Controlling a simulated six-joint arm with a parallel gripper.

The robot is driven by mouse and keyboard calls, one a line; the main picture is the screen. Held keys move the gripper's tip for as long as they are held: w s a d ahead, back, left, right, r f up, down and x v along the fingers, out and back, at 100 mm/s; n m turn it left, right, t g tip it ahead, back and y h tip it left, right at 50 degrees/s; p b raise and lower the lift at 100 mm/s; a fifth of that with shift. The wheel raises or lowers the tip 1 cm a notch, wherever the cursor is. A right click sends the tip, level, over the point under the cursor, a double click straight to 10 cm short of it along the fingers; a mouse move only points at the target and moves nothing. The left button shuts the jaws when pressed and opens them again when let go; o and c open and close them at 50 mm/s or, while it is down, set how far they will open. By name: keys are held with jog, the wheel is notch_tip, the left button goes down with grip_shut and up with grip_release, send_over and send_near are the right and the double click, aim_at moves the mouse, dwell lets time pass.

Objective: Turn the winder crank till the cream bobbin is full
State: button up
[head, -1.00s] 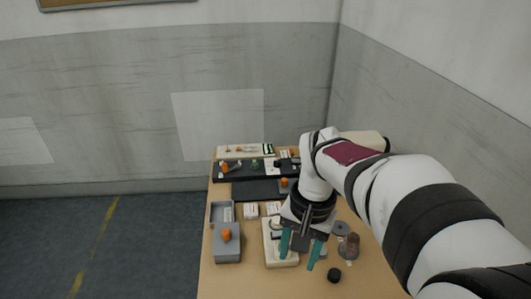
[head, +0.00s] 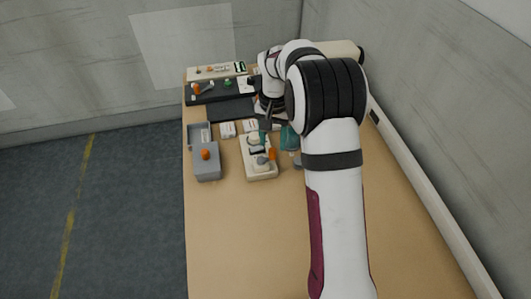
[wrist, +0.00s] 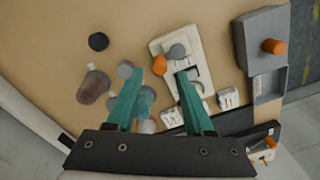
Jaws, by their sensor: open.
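A cream device (head: 258,172), seemingly the winder, stands on the table with a grey disc and an orange knob (head: 271,154) on top. In the wrist view the device (wrist: 192,40) lies beyond my fingertips, and its orange knob (wrist: 160,65) is just ahead of the gap between them. My gripper (head: 276,138) has two teal fingers spread apart with nothing between them. It hovers over the far right part of the device; contact cannot be told. I cannot pick out the cream bobbin for certain.
A grey box with an orange knob (head: 205,154) stands left of the device. In the wrist view, a black disc (wrist: 98,42), a brown cylinder (wrist: 95,87) and grey discs lie beside the device. Dark trays (head: 230,110) are behind. The table's front is clear.

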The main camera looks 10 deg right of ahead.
aim_at(272, 149)
jog(key=shift+f, duration=2.35)
jog(key=shift+c, duration=0.3)
grip_shut()
jog(key=shift+s+a, duration=0.2)
jog(key=shift+s, duration=0.3)
jog(key=shift+s+a, duration=0.15)
jog(key=shift+s, duration=0.3)
